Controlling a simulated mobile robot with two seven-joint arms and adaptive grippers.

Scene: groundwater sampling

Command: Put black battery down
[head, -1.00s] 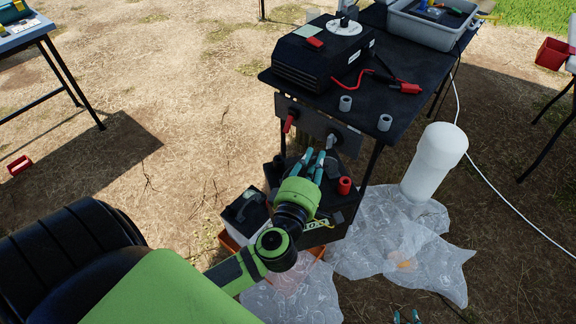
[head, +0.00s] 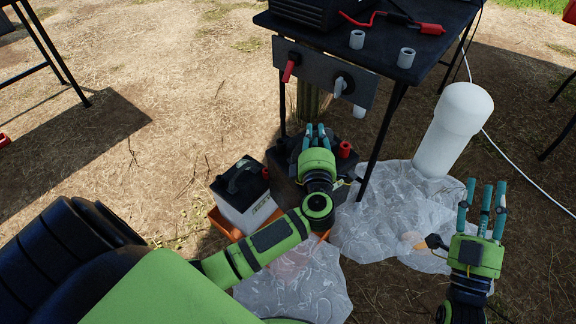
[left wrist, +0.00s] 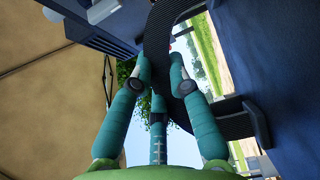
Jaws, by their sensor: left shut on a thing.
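The black battery (head: 286,186) is a dark box with a red terminal cap (head: 344,149), low beside the table's front legs. My left gripper (head: 313,134) is over its top and hides part of it. In the left wrist view, the fingers (left wrist: 160,80) are closed around a ribbed black strap (left wrist: 157,40), the battery's carrying strap. I cannot tell whether the battery's underside touches the ground. My right gripper (head: 485,195) is at the right, fingers pointing up and apart, empty.
A white battery with a black top (head: 245,200) stands close left in an orange tray (head: 218,220). Clear plastic sheeting (head: 375,225) lies to the right, with a white cylinder (head: 455,125) at its far edge. The black table (head: 385,45) overhangs behind. Bare ground is open at left.

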